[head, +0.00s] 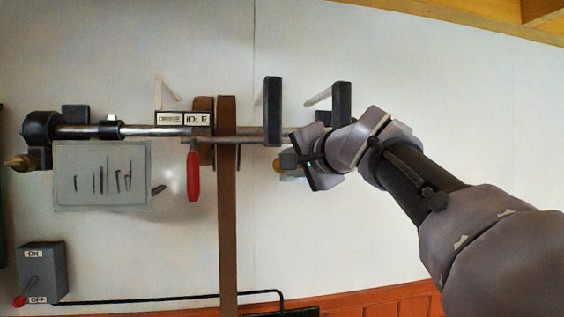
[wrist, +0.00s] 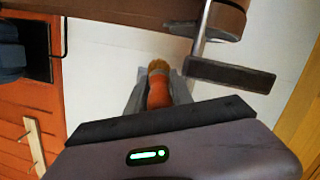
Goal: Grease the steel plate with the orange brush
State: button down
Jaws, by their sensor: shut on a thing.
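My gripper (head: 290,161) is at the middle right of the head view, raised in front of the white wall. In the wrist view, my gripper (wrist: 159,92) is shut on the orange brush (wrist: 159,93), with a grey finger on each side of the handle. The tan bristle end (wrist: 158,66) points away from the palm. In the head view, only a small yellowish end of the brush (head: 278,165) shows beyond the fingers. The bristles appear clear of any surface in the wrist view.
A shaft (head: 180,131) with pulleys runs along the wall, close behind my gripper. A brown belt (head: 227,230) hangs from it, beside a red handle (head: 193,177). A dark hanger (head: 272,110) stands just left of my gripper. A switch box (head: 43,270) is at lower left.

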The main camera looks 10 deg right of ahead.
jog(key=shift+d, duration=0.1)
jog(key=shift+s+f+b, duration=0.1)
jog(key=shift+s+b, duration=0.2)
jog(key=shift+a+f+b+v, duration=0.15)
jog(key=shift+b+v, duration=0.2)
jog(key=shift+v, duration=0.5)
jog(key=shift+a+f+b+v, duration=0.15)
jog(key=shift+b+v, duration=0.25)
jog(key=shift+v, duration=0.45)
jog(key=shift+a+f+b+v, duration=0.1)
jog(key=shift+a+b+v, duration=0.2)
jog(key=shift+v, duration=0.55)
jog(key=shift+s+d+r, duration=0.1)
jog(key=shift+s+d, duration=0.05)
jog(key=shift+s, duration=0.05)
jog(key=v, duration=0.1)
jog(key=b+v, duration=0.1)
jog(key=v, duration=0.1)
jog(key=shift+a, duration=0.35)
